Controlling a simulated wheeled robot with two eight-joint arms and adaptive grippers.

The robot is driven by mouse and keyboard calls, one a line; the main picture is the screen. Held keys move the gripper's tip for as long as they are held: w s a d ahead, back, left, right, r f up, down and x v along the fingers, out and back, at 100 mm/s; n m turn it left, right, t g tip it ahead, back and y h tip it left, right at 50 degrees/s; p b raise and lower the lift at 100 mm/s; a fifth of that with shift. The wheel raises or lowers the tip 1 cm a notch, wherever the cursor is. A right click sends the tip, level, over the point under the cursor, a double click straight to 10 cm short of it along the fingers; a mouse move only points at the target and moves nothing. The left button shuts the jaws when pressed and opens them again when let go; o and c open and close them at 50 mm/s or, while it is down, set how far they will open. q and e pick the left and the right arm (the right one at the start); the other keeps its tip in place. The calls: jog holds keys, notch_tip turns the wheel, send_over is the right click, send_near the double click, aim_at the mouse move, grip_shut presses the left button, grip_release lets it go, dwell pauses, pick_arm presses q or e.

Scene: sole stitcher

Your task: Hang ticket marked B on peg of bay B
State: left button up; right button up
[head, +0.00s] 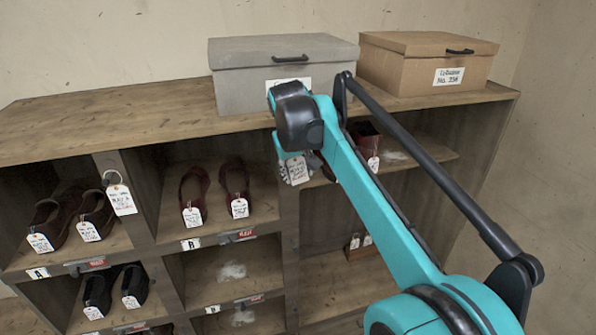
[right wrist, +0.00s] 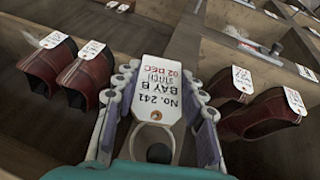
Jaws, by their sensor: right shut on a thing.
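My right gripper (head: 297,165) is at the upright to the right of the middle top bay, mostly behind my own arm in the head view. In the right wrist view the gripper (right wrist: 163,85) is shut on a white ticket (right wrist: 160,92) printed "No. 241 BAY B STITCH 02 DEC", which appears upside down. The ticket also shows small in the head view (head: 295,171). The middle top bay (head: 215,220) holds a dark red pair of shoes. I cannot make out a peg there; the gripper and arm cover that upright. My left gripper is not in view.
Another ticket (head: 122,200) hangs by a ring on the upright left of the middle bay. A grey box (head: 235,92) and a brown box (head: 400,70) stand on the shelf top. Tagged shoes (head: 60,215) fill the left bay. Lower middle bays look empty of shoes.

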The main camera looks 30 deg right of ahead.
jog(key=o, duration=0.9)
jog(key=shift+r, duration=0.1)
jog(key=v, duration=1.2)
jog(key=s+a+f+t+y+b, duration=0.1)
jog(key=s+a+f+b, duration=0.3)
jog(key=f+b, duration=0.8)
jog(key=s+a+f+n+t+y+b, duration=0.1)
jog(key=s+a+f+b, duration=0.4)
jog(key=f, duration=2.9)
jog(key=s+a+f+n+t+y+b, duration=0.1)
jog(key=s+a+f+b, duration=0.4)
jog(key=f+b, duration=1.5)
jog(key=s+f, duration=0.3)
jog(key=shift+a, duration=0.2)
jog(key=shift+r, duration=0.1)
